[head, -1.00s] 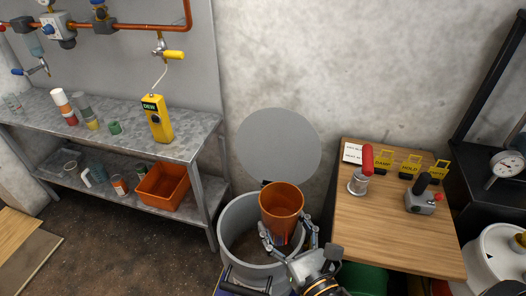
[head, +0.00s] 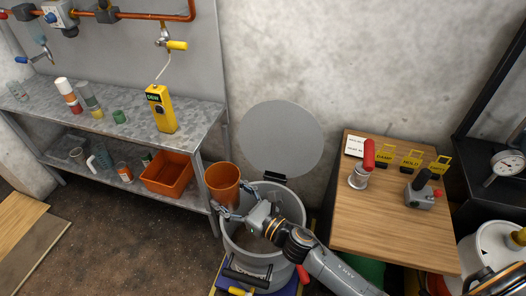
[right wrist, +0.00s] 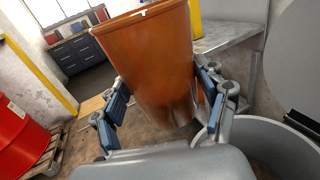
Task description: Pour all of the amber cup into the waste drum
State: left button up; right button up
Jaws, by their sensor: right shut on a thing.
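The amber cup (head: 222,184) is an orange-brown tapered cup, upright or nearly so, above the left rim of the waste drum. My right gripper (head: 226,211) is shut on it, and the right wrist view shows the fingers on both sides of the cup (right wrist: 157,65). The cup's contents cannot be made out. The waste drum (head: 289,262) is a grey open drum with its round grey lid (head: 281,138) raised behind it. The drum's rim also shows at the lower right of the right wrist view (right wrist: 275,128). My left gripper is not in view.
A metal shelf bench (head: 150,115) stands at left with an orange bin (head: 167,174), bottles and a yellow handheld meter (head: 160,110). A wooden table (head: 385,225) at right holds a red-handled device (head: 364,168) and a joystick box (head: 424,190). A red drum (right wrist: 22,135) shows in the wrist view.

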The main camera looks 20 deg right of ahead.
aim_at(238, 172)
jog(key=shift+d+r, duration=0.1)
jog(key=shift+r, duration=0.1)
jog(key=shift+d+r+m, duration=0.1)
jog(key=shift+r+m, duration=0.05)
jog(key=shift+m, duration=0.35)
jog(key=shift+w+d+r+m+t+p, duration=0.15)
jog(key=shift+d+r+m+p, duration=0.2)
jog(key=shift+m+p, duration=0.3)
jog(key=shift+w+d+r+m+t+p, duration=0.15)
jog(key=shift+r+m+p, duration=0.3)
jog(key=shift+m, duration=0.4)
jog(key=shift+w+d+r+m+t+p, duration=0.2)
jog(key=shift+d+r+m+p, duration=0.3)
jog(key=shift+m, duration=0.35)
jog(key=shift+w+d+r+m+t+p, duration=0.15)
jog(key=shift+d+r+m+p, duration=0.15)
jog(key=shift+r+m+p, duration=0.45)
jog(key=shift+m, duration=0.8)
jog(key=shift+r+m+p, duration=0.2)
jog(key=shift+m+p, duration=0.1)
jog(key=shift+p, duration=0.1)
jog(key=shift+r+m+p, duration=0.65)
jog(key=shift+m, duration=0.35)
jog(key=shift+r+m+t+h+p, duration=0.4)
jog(key=shift+r+m+p, duration=0.65)
jog(key=shift+m, duration=0.85)
